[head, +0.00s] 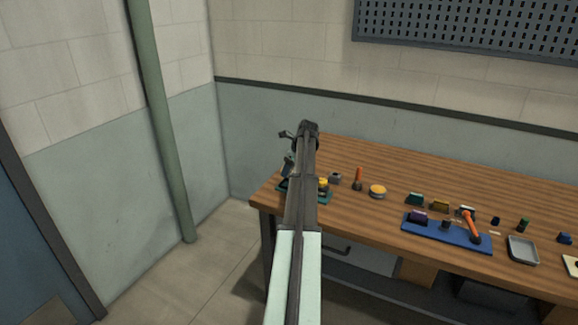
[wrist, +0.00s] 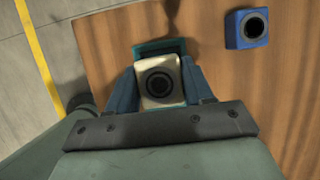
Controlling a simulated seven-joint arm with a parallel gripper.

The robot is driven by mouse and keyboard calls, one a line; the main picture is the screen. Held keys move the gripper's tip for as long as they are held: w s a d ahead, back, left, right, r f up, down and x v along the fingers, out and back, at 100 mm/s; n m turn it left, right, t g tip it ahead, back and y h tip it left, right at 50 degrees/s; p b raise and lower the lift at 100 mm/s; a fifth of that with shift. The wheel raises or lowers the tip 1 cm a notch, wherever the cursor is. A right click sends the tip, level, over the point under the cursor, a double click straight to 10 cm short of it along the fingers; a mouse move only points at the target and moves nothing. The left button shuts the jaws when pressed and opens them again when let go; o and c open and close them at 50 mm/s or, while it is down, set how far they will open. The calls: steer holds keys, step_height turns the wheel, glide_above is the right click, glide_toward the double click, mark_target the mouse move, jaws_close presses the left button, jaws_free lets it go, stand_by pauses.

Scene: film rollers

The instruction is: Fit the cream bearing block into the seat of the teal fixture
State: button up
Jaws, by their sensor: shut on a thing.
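The cream bearing block (wrist: 158,68), with a dark round bore, is between the fingers of my gripper (wrist: 160,84) in the wrist view. My gripper is shut on it. The teal fixture (wrist: 158,45) shows beyond and beneath the block, mostly covered by it. The seat is hidden, and I cannot tell whether the block touches it or hangs above it.
A blue block with a round hole (wrist: 246,30) stands right of the fixture in the wrist view. On the wooden bench (head: 350,212) are a yellow round piece (head: 377,190), a blue board (head: 420,234) with several parts, and a grey tray (head: 523,250). The bench's left edge is close to the fixture.

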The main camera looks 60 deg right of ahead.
steer(key=shift+f, duration=2.2)
steer(key=shift+s+a+f, duration=0.1)
steer(key=shift+a+f, duration=0.3)
steer(key=shift+f, duration=0.4)
steer(key=o, duration=1.1)
steer(key=shift+o, duration=0.2)
steer(key=shift+r, duration=0.15)
steer(key=shift+d+r, duration=0.15)
steer(key=shift+r, duration=0.65)
steer(key=shift+o, duration=0.9)
steer(key=shift+r, duration=0.25)
steer(key=shift+d+r, duration=0.15)
steer(key=shift+r, duration=1.05)
steer(key=shift+d+r, duration=0.1)
steer(key=shift+r, duration=1.05)
